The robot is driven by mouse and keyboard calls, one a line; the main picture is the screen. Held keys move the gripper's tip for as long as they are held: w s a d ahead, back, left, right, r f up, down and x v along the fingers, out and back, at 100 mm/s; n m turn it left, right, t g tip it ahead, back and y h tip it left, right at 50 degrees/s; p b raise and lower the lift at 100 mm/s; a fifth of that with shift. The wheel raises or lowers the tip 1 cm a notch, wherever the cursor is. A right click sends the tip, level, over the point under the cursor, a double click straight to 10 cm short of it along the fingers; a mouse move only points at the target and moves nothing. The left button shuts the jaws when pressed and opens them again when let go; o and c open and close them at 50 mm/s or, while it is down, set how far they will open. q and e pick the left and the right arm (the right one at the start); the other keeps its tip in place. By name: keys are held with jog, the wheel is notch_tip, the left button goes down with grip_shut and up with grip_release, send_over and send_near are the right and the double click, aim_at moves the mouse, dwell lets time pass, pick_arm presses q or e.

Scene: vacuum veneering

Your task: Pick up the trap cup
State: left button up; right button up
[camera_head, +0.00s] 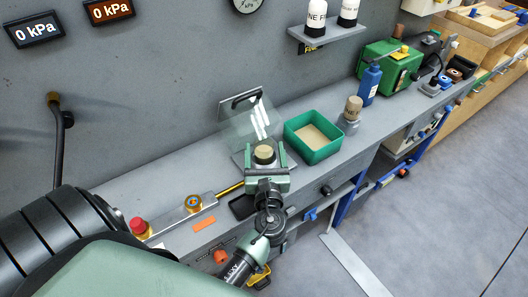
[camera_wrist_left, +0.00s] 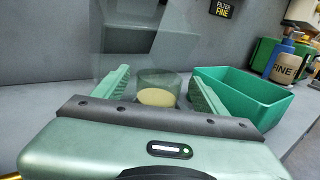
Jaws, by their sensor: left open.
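The trap cup (camera_head: 264,154) is a small clear cup with a tan disc or filling in it. It stands upright at the grey stand on the bench. In the left wrist view the cup (camera_wrist_left: 158,84) sits between the two green fingers, with the pale yellow round low inside it. My left gripper (camera_head: 266,160) is open, one finger on each side of the cup, with a gap seeming to show at each side. The gripper's body hides the near foot of the cup. My right gripper is out of view.
A clear raised lid (camera_head: 246,126) with a black handle stands just behind the cup. A green tray (camera_head: 329,149) is close on the right, then a FINE jar (camera_head: 352,112) and a blue bottle (camera_head: 370,84). A red button (camera_head: 139,225) is left on the bench.

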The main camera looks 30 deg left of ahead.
aim_at(263, 139)
pick_arm(q)
jog(key=x, duration=0.4)
jog(key=shift+f, duration=0.2)
jog(key=shift+w+a, duration=0.15)
jog(key=shift+a, duration=0.05)
jog(key=shift+c, duration=0.9)
jog(key=c, duration=1.2)
jog(key=shift+c, duration=0.2)
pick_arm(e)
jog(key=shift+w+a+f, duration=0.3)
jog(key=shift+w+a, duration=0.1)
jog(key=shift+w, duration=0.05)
pick_arm(q)
jog(key=shift+r, duration=0.1)
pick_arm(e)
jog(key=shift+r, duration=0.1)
